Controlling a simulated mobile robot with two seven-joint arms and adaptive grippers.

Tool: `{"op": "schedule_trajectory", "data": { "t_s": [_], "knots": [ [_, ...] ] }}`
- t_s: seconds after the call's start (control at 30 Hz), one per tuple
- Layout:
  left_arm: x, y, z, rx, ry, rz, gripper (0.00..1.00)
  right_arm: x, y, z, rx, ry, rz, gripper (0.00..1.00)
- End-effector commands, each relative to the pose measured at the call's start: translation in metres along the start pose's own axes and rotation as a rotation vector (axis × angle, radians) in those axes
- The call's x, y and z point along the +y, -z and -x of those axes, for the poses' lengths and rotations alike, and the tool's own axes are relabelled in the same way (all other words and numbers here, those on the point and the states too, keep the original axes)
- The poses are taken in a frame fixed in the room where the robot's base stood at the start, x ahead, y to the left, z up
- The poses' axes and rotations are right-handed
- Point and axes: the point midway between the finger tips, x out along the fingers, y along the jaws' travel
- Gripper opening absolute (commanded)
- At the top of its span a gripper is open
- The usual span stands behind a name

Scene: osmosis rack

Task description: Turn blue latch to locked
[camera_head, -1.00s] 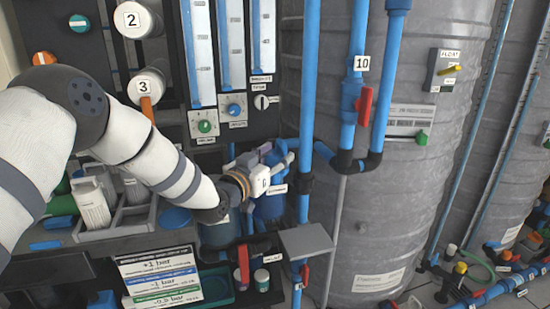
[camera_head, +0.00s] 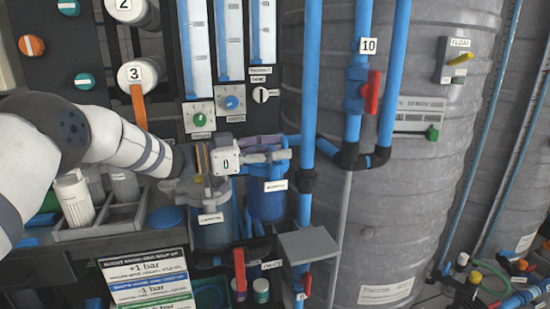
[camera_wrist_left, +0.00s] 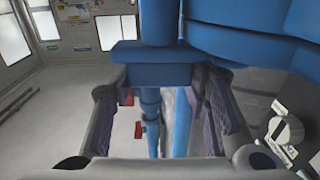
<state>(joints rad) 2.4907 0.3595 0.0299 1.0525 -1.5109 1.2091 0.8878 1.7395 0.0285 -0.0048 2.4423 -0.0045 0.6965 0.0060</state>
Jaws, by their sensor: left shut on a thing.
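My left gripper (camera_head: 282,156) reaches in from the left at the tops of the filter housings, pointing right toward the blue pipe. In the left wrist view its two fingers (camera_wrist_left: 155,84) stand on either side of a flat blue bar, the blue latch (camera_wrist_left: 150,58), and are shut on it. Blue cylindrical parts rise right behind the latch. In the head view the gripper hides the latch, so its turn angle cannot be told. Below the gripper are a blue filter housing (camera_head: 267,204) and a clear-bodied one (camera_head: 210,232). My right gripper is not in view.
A vertical blue pipe (camera_head: 309,80) stands close to the fingertips. A red-handled valve (camera_head: 372,92) is on the pipe to its right. A grey box (camera_head: 308,243) and red lever (camera_head: 240,268) are below. Gauges and knobs (camera_head: 200,119) are above. A large grey tank (camera_head: 440,190) fills the right.

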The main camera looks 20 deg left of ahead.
Motion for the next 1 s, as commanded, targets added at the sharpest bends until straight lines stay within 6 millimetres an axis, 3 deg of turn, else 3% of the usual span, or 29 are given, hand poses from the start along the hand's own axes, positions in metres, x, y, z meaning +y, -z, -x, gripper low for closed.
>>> {"op": "schedule_trajectory", "data": {
  "t_s": [0.67, 0.7, 0.77, 1.0],
  "knots": [
    [0.0005, 0.0004, -0.0002, 0.002, -0.062, 0.002, 0.14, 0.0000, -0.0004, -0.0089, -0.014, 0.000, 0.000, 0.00],
    [0.0005, 0.0004, -0.0002, 0.002, -0.062, 0.002, 0.47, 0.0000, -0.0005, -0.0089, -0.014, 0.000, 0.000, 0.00],
    [0.0005, 0.0004, -0.0002, 0.002, -0.062, 0.002, 0.60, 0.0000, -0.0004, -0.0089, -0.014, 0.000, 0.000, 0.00],
    [0.0004, 0.0004, -0.0002, 0.002, -0.061, 0.001, 0.63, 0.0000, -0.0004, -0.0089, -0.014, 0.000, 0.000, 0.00]
  ]
}}
